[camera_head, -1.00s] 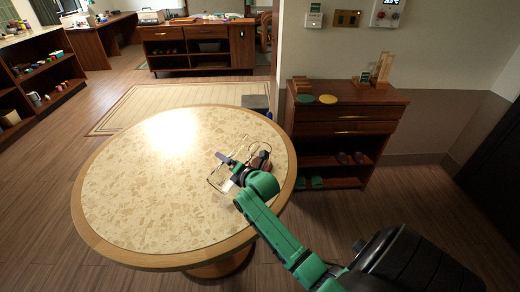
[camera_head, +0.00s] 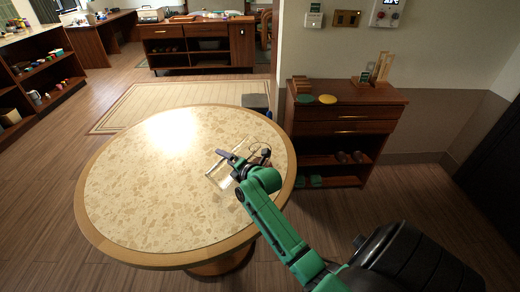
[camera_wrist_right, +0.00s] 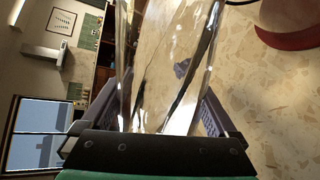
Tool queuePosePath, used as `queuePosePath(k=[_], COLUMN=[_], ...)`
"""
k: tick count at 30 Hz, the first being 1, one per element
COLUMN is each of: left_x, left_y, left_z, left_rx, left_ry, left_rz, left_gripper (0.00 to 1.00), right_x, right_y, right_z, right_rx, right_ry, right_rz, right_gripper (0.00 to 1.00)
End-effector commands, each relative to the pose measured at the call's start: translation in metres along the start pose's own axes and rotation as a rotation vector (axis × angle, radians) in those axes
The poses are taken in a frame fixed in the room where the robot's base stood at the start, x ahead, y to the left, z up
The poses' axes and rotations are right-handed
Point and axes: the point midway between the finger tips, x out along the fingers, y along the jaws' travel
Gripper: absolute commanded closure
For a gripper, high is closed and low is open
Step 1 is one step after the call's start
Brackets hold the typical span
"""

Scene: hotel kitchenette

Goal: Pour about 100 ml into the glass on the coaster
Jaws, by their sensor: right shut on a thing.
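My right gripper (camera_head: 232,163) is over the right part of the round table. It is shut on a clear glass vessel (camera_head: 219,178), which also fills the space between the fingers in the right wrist view (camera_wrist_right: 165,60). The vessel looks tilted; its exact angle, type and contents are hard to tell. A dark reddish thing (camera_head: 262,151) is partly hidden just behind the gripper. In the wrist view a red, round-edged thing (camera_wrist_right: 295,38) sits on the table at upper right. I cannot make out a separate drinking glass or a coaster under one. My left gripper is not in view.
The speckled table top (camera_head: 140,190) is bare on its left and middle. A wooden cabinet (camera_head: 345,122) stands right of the table, with a green disc (camera_head: 303,98) and a yellow disc (camera_head: 327,99) on top. A grey box (camera_head: 256,103) is behind the table.

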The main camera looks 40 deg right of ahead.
Motion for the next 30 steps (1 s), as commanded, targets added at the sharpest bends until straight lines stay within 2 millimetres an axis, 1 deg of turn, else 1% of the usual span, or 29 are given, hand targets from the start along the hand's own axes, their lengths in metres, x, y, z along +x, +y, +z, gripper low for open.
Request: queuePosePath(k=[1, 9, 30], left_x=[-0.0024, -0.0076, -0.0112], left_y=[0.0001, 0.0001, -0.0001], left_z=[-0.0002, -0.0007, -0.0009], left_rx=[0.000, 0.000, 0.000], left_ry=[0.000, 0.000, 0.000], left_rz=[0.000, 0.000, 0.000], left_gripper=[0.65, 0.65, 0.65], right_x=[-0.0009, -0.0020, -0.0026], right_y=[0.0045, 0.0075, 0.0094], right_z=[0.0029, 0.0060, 0.0090], right_rx=[0.003, 0.039, 0.073], right_ry=[-0.001, 0.014, 0.025], right_rz=[0.006, 0.006, 0.007], right_gripper=[1.00, 1.00, 1.00])
